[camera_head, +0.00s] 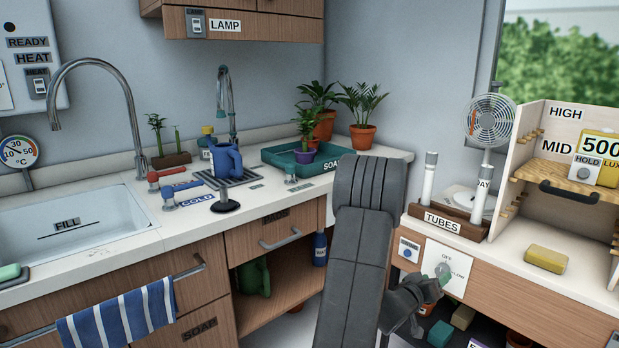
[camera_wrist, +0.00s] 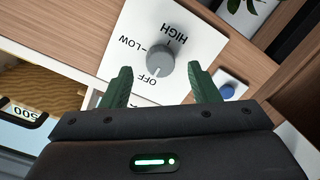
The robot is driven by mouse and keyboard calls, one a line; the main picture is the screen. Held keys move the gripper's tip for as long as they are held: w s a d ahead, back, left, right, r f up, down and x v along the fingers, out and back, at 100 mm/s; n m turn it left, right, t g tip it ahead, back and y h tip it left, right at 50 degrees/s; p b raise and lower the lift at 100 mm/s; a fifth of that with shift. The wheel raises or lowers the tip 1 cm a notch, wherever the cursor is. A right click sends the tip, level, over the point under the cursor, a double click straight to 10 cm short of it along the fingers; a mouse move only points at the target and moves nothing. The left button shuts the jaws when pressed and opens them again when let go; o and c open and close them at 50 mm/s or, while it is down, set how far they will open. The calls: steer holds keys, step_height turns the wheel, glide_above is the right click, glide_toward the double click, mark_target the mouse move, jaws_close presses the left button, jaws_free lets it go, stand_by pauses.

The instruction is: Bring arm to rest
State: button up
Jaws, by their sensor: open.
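My arm rises in front of the right-hand cabinet in the head view and bends down to its front. My gripper (camera_head: 432,287) is close to the white dial plate (camera_head: 452,258) there, partly hidden by my own wrist. In the wrist view my gripper (camera_wrist: 161,84) is open, with its two green fingers apart and nothing between them. The round grey knob (camera_wrist: 160,55) lies just beyond the fingertips, roughly centred between them. The plate around it reads OFF, LOW and HIGH. I cannot tell for sure whether a finger touches the knob.
A blue button (camera_wrist: 228,91) is beside the plate. Above are the tube rack (camera_head: 447,222), a fan (camera_head: 490,122) and a yellow sponge (camera_head: 546,259). Potted palms (camera_head: 362,133) and a teal tray (camera_head: 270,153) stand on the left counter. Items fill the low shelf below my gripper.

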mark_target(441, 274)
steer(key=x, duration=0.3)
steer(key=shift+w+d, duration=0.15)
steer(key=shift+d, duration=0.05)
steer(key=shift+a, duration=0.15)
